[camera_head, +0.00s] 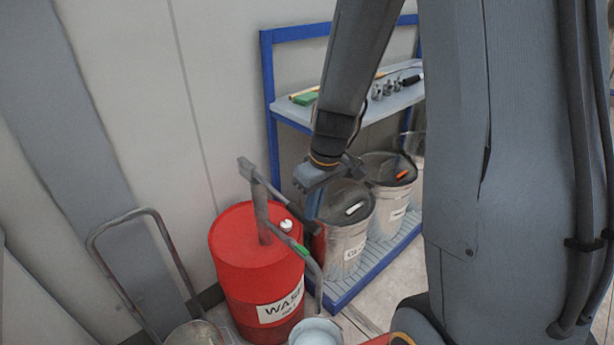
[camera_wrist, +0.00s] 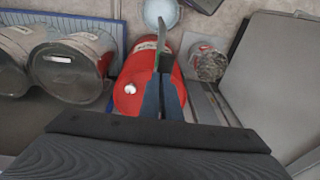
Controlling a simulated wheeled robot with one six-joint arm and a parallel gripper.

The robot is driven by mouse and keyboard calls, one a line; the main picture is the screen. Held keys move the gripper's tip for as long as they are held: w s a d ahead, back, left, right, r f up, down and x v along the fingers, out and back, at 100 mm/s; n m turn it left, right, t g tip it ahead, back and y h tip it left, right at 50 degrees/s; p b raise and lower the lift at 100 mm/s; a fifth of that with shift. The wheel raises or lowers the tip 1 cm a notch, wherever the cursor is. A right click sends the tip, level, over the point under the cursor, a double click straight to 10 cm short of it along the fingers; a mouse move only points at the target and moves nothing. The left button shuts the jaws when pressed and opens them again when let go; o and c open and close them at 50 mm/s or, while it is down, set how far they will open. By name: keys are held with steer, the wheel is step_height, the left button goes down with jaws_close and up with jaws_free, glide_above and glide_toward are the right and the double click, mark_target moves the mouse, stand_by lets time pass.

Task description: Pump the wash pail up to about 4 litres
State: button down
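The red wash drum (camera_head: 250,262) stands on the floor with a grey hand pump on top. The pump lever (camera_head: 268,188) slopes down to the right to a dark grip (camera_head: 302,216). The spout (camera_head: 316,275), with a green band, bends down over the pale wash pail (camera_head: 312,332). The pail also shows in the wrist view (camera_wrist: 160,12); its level cannot be read. My gripper (camera_head: 312,207) is over the drum's right side, beside the lever's grip. In the wrist view its fingers (camera_wrist: 161,84) are close together, pointing towards the pump; whether they hold the grip is unclear.
Two lidded metal bins (camera_head: 345,240) stand right of the drum on the blue rack (camera_head: 375,268). Its shelf (camera_head: 350,110) holds small tools. A bent metal handle (camera_head: 128,218) stands at left. Another bucket (camera_wrist: 208,64) sits near the drum.

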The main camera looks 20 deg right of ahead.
steer(key=s+d+r, duration=0.2)
steer(key=r, duration=0.4)
steer(key=s+d+r+p, duration=0.1)
steer(key=s+r, duration=0.2)
steer(key=r, duration=0.3)
steer(key=shift+d, duration=0.35)
steer(key=shift+s, duration=0.15)
